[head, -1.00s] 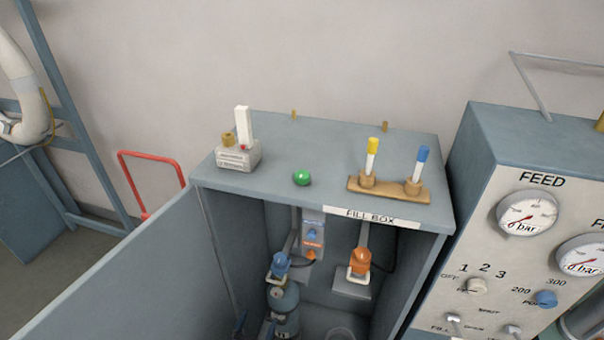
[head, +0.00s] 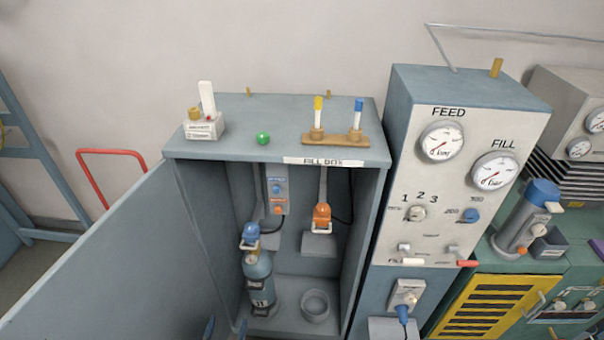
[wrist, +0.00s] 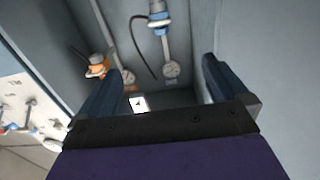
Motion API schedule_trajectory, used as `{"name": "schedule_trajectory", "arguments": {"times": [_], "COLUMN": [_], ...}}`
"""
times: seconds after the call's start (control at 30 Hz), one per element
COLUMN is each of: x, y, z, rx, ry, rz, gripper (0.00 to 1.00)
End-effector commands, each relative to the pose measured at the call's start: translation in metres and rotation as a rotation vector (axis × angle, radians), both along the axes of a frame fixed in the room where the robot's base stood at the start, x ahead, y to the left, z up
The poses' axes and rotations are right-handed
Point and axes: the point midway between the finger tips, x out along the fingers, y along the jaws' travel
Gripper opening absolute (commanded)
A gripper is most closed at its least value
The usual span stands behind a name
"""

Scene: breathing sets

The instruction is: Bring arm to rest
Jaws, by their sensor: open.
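My gripper (wrist: 158,78) is open in the wrist view, with its two dark blue fingers apart and nothing between them. Past it are the grey inside walls of the fill box, an orange fitting (wrist: 97,67) and a blue fitting (wrist: 158,15). In the head view, two small dark blue tips at the bottom edge look like my gripper's fingers (head: 225,331), in front of the open fill box (head: 222,150). The rest of my arm is out of view there.
The open door (head: 100,255) stands left of the box. Inside are a blue cylinder (head: 259,283) and a grey bowl (head: 316,305). A rack (head: 335,140) and green ball (head: 263,138) sit on top. The gauge panel (head: 400,240) stands close on the right.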

Motion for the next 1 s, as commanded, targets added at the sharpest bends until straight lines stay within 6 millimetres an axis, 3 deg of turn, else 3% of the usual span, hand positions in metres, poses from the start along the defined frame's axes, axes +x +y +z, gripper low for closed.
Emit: {"name": "schedule_trajectory", "arguments": {"times": [0.37,0.57,0.77,1.0], "x": [0.039,0.07,0.115,0.169], "y": [0.014,0.021,0.028,0.017], "z": [0.02,0.038,0.074,0.131], "rx": [0.042,0.073,0.117,0.16], "ry": [0.065,0.12,0.203,0.35], "rz": [0.019,0.034,0.062,0.102], "gripper": [1.0,1.0,1.0,1.0]}}
